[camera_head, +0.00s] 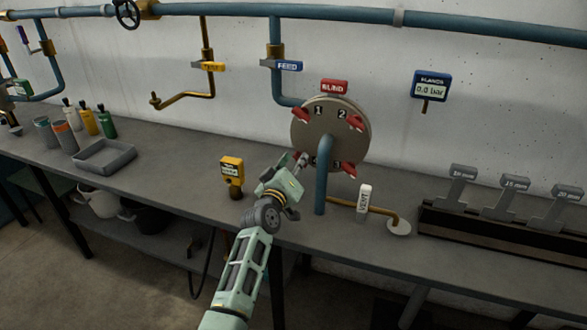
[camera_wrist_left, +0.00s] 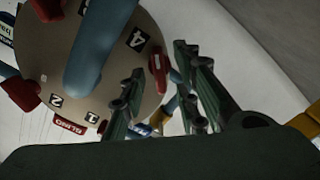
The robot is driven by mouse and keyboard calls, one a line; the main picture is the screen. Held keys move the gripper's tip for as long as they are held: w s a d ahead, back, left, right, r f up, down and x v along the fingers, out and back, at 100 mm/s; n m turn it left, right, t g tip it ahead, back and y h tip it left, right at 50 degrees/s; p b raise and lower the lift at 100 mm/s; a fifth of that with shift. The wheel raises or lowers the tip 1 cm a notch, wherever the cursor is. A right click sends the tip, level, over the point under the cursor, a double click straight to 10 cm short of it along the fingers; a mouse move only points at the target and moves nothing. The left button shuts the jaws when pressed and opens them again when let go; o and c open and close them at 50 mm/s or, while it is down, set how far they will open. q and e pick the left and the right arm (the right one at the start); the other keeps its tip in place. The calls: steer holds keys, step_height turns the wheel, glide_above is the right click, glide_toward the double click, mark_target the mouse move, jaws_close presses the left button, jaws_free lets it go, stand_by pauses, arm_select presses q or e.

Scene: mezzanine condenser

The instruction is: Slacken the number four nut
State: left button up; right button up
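The round grey flange (camera_head: 327,130) carries number labels and red nuts around its rim. In the left wrist view the flange (camera_wrist_left: 65,35) appears turned over, with label 4 (camera_wrist_left: 138,39) at its upper right. The red number four nut (camera_wrist_left: 157,72) is beside that label. My left gripper (camera_head: 301,160) reaches the flange's lower left edge in the head view and hides that nut there. In the wrist view its two fingers (camera_wrist_left: 160,62) are apart, with the nut seen between the tips; I cannot tell whether they touch it. My right gripper is out of view.
A blue pipe (camera_head: 321,180) stands in front of the flange. A yellow device (camera_head: 231,168) is left of it. A brass pipe with a VENT tag (camera_head: 364,199) is at the right. Grey tools (camera_head: 508,198) stand in a rack. A tray (camera_head: 104,158) sits left.

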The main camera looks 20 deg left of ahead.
arm_select(q)
steer(key=s, duration=1.2)
steer(key=shift+a, duration=0.15)
steer(key=shift+f, duration=0.1)
